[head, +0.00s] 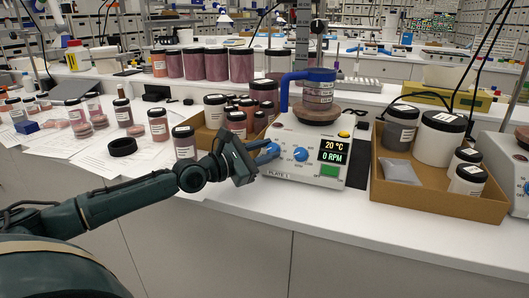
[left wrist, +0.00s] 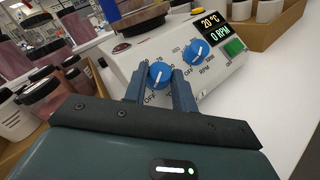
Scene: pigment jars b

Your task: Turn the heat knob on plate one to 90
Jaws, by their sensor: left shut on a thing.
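Plate one (head: 312,172), a white hot plate labelled "PLATE 1", stands on the white bench. Its display (head: 334,151) reads 20 °C and 0 RPM. The heat knob (left wrist: 159,74) is the left blue knob, with OFF printed below it; its exact setting is too small to read. My left gripper (head: 264,153) is at the front left of the plate. In the left wrist view its two fingers (left wrist: 159,88) are shut on the heat knob, one on each side. The blue RPM knob (head: 300,154) is just right of it, clear of the fingers. My right gripper is not in view.
A cardboard tray of jars (head: 205,140) is close to the left. Another cardboard tray (head: 436,190) stands to the right. The bench front below the plate is clear.

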